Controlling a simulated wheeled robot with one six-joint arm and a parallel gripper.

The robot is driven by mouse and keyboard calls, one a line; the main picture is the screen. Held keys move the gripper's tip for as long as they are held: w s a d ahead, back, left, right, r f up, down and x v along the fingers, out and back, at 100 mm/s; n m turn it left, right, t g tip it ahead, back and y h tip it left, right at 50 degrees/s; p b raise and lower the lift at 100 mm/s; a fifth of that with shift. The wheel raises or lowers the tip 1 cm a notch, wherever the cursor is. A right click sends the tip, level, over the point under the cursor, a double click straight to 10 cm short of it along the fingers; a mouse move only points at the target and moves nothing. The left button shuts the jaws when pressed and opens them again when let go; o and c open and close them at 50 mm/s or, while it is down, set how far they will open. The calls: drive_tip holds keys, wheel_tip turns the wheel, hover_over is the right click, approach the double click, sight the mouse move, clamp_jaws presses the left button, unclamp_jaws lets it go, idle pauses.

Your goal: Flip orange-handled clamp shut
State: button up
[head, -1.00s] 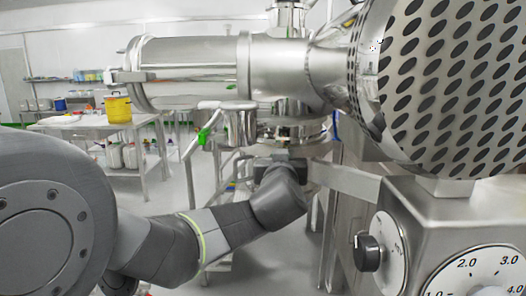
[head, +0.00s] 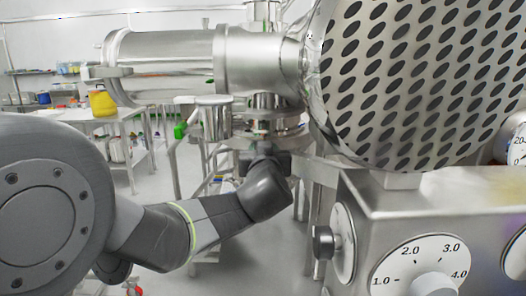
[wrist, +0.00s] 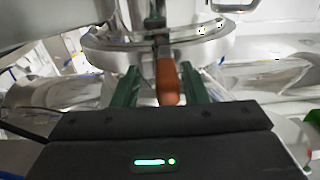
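The orange-handled clamp's handle (wrist: 167,84) shows in the wrist view, hanging toward me from a shiny metal clamp ring (wrist: 110,42). My gripper (wrist: 160,70) has two green fingers, one on each side of the orange handle. The fingers are apart, with a visible gap on the left of the handle; the right finger looks very close to it, and I cannot tell whether it touches. In the head view the ring area sits under the steel pipe, and my wrist hides the orange handle and the fingers.
A large perforated steel drum (head: 420,80) and a control box with dials (head: 420,264) stand close on the right. A horizontal steel vessel (head: 160,66) lies above my arm. A green-tipped handle (head: 180,131) hangs left of the ring. A yellow bucket (head: 102,104) stands on a table behind.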

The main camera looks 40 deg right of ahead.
drive_tip(key=shift+s+a, duration=0.1)
drive_tip(key=p+v, duration=0.1)
drive_tip(key=v, duration=1.2)
drive_tip(key=shift+s+a, duration=0.2)
drive_tip(key=shift+a, duration=0.05)
drive_tip(key=shift+w+d, duration=0.1)
drive_tip(key=b+x, duration=0.1)
drive_tip(key=x, duration=1.2)
drive_tip(key=shift+w+d, duration=0.2)
drive_tip(key=shift+w, duration=0.1)
drive_tip(key=shift+w+a, duration=0.1)
drive_tip(key=shift+f, duration=0.1)
